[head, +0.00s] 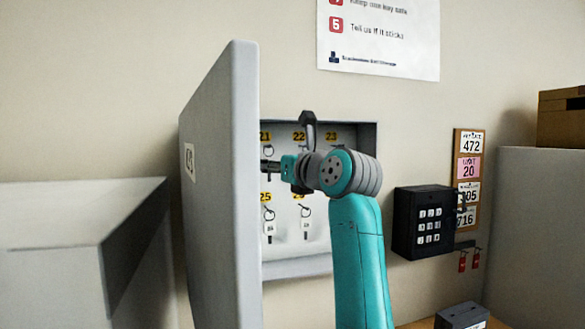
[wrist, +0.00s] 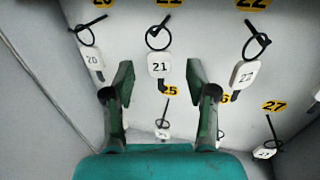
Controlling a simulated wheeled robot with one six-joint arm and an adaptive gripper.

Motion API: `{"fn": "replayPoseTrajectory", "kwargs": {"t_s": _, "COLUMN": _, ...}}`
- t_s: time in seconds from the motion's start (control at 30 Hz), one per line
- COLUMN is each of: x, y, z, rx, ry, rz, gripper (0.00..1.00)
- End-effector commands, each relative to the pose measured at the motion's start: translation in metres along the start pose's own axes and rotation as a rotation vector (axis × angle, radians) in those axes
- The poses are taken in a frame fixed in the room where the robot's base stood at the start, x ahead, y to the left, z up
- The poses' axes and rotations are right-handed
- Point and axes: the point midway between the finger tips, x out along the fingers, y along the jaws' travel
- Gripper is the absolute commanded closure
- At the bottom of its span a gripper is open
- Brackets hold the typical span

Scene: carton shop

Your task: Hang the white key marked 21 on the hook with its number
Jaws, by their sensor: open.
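The white key marked 21 (wrist: 160,66) hangs by its ring on the hook (wrist: 162,27) under the yellow number 21 (wrist: 169,3) in the wrist view. My gripper (wrist: 160,82) is open, with one finger on each side of the lower part of this key; neither finger appears to touch it. In the head view the yellow 21 label (head: 265,136) shows inside the cabinet (head: 368,145). There my gripper (head: 268,167) reaches in beside the door, which hides part of it.
White keys 20 (wrist: 92,60) and 22 (wrist: 243,75) hang on either side, close to my fingers. More keys hang in the lower row. The open cabinet door (head: 222,190) stands left of my arm. A black keypad box (head: 423,222) is on the wall at right.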

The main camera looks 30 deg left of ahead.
Motion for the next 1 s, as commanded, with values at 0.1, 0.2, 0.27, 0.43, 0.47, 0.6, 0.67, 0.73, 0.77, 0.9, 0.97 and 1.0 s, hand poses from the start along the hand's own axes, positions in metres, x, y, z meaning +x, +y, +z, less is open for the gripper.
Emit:
{"fn": "replayPoseTrajectory", "kwargs": {"t_s": 0.1, "x": -0.022, "y": -0.001, "z": 0.0, "rx": -0.002, "ry": -0.002, "rz": -0.002, "gripper": 0.43}}
{"fn": "replayPoseTrajectory", "kwargs": {"t_s": 0.2, "x": -0.043, "y": -0.001, "z": -0.001, "rx": -0.002, "ry": -0.002, "rz": -0.002, "gripper": 0.43}}
{"fn": "replayPoseTrajectory", "kwargs": {"t_s": 0.27, "x": -0.055, "y": -0.001, "z": 0.0, "rx": -0.002, "ry": -0.003, "rz": -0.001, "gripper": 0.43}}
{"fn": "replayPoseTrajectory", "kwargs": {"t_s": 0.43, "x": -0.083, "y": -0.001, "z": -0.001, "rx": -0.002, "ry": -0.001, "rz": -0.002, "gripper": 0.43}}
{"fn": "replayPoseTrajectory", "kwargs": {"t_s": 0.47, "x": -0.087, "y": -0.001, "z": 0.0, "rx": -0.001, "ry": -0.001, "rz": -0.001, "gripper": 0.43}}
{"fn": "replayPoseTrajectory", "kwargs": {"t_s": 0.6, "x": -0.099, "y": 0.0, "z": -0.001, "rx": -0.001, "ry": 0.0, "rz": 0.0, "gripper": 0.43}}
{"fn": "replayPoseTrajectory", "kwargs": {"t_s": 0.67, "x": -0.101, "y": 0.0, "z": -0.001, "rx": 0.0, "ry": 0.0, "rz": 0.0, "gripper": 0.43}}
{"fn": "replayPoseTrajectory", "kwargs": {"t_s": 0.73, "x": -0.103, "y": 0.0, "z": -0.001, "rx": 0.0, "ry": 0.0, "rz": 0.0, "gripper": 0.43}}
{"fn": "replayPoseTrajectory", "kwargs": {"t_s": 0.77, "x": -0.103, "y": 0.0, "z": -0.001, "rx": 0.0, "ry": 0.0, "rz": 0.0, "gripper": 0.43}}
{"fn": "replayPoseTrajectory", "kwargs": {"t_s": 0.9, "x": -0.103, "y": 0.0, "z": -0.001, "rx": 0.0, "ry": 0.0, "rz": 0.0, "gripper": 0.43}}
{"fn": "replayPoseTrajectory", "kwargs": {"t_s": 0.97, "x": -0.103, "y": 0.0, "z": -0.001, "rx": 0.0, "ry": 0.0, "rz": 0.0, "gripper": 0.43}}
{"fn": "replayPoseTrajectory", "kwargs": {"t_s": 1.0, "x": -0.103, "y": 0.0, "z": -0.001, "rx": 0.0, "ry": 0.0, "rz": 0.0, "gripper": 0.43}}
